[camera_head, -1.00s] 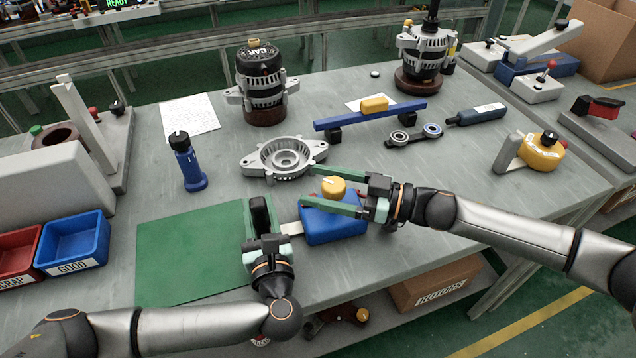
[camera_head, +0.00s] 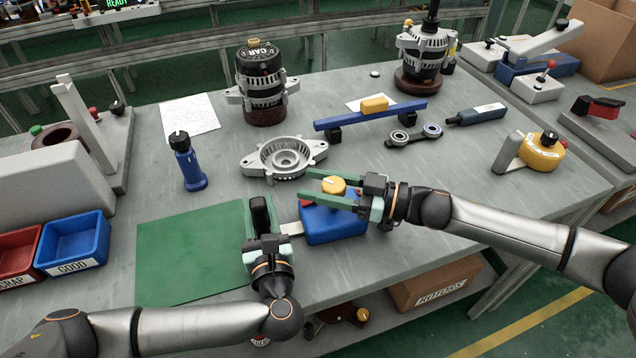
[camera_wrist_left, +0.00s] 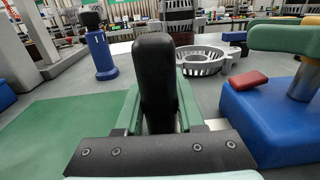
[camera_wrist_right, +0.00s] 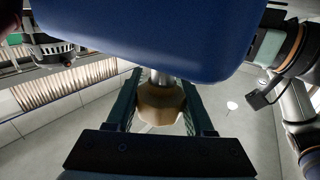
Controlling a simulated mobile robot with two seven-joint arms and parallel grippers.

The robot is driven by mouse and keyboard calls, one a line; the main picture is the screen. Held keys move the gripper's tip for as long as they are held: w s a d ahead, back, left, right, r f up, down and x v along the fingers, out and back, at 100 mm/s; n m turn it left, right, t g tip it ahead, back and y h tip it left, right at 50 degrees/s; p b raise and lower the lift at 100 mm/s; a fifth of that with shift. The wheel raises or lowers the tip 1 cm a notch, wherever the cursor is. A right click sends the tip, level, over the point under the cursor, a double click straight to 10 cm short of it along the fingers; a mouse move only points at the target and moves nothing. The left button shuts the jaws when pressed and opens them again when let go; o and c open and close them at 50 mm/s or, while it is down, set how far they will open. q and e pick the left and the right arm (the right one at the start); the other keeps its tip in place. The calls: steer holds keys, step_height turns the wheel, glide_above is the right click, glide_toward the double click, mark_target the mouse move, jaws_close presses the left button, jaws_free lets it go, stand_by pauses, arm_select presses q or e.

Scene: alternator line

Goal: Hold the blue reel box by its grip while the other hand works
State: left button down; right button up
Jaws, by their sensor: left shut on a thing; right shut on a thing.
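The blue reel box (camera_head: 335,225) sits on the bench right of the green mat, with a yellow knob (camera_head: 334,185) on top and a small red part (camera_wrist_left: 248,80) beside it. Its upright black grip (camera_head: 259,213) is on the left, joined by a pale strip. My left gripper (camera_head: 258,222) is shut on the black grip, which stands between its fingers in the left wrist view (camera_wrist_left: 155,85). My right gripper (camera_head: 312,187) comes in from the right above the box, shut on the yellow knob. The right wrist view shows the knob (camera_wrist_right: 160,103) between its fingers, box body above.
The green mat (camera_head: 185,245) is clear. A silver housing (camera_head: 283,158) lies behind the box and a blue bottle-like tool (camera_head: 188,165) stands behind the mat. A blue bar (camera_head: 370,116) and a dark linkage (camera_head: 414,135) lie farther back. Blue (camera_head: 75,240) and red bins stand left.

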jaws_close()
steer(key=shift+m+t, duration=0.3)
steer(key=shift+t, duration=0.1)
steer(key=m+t+h, duration=0.1)
steer(key=t, duration=0.1)
steer(key=m+t+h, duration=0.1)
steer(key=m+t, duration=0.1)
steer(key=m+t+h, duration=0.1)
steer(key=t+h, duration=0.1)
steer(key=shift+w+d+m, duration=0.1)
steer(key=shift+w+m, duration=0.3)
steer(key=shift+w+d+r+m+t+h, duration=0.1)
steer(key=shift+w+d+m+t+h, duration=0.05)
steer(key=shift+m+t+h, duration=0.6)
steer(key=shift+w+d+r+m+t+h, duration=0.15)
steer(key=shift+m+t+h, duration=0.35)
steer(key=shift+h, duration=0.4)
steer(key=shift+w+d+f+m+t+h, duration=0.1)
steer(key=shift+d+m+t+h, duration=0.05)
steer(key=shift+m+t+h, duration=0.6)
steer(key=shift+d, duration=0.1)
steer(key=shift+d+h, duration=0.1)
steer(key=shift+h, duration=0.4)
steer(key=o, duration=1.1)
jaws_free()
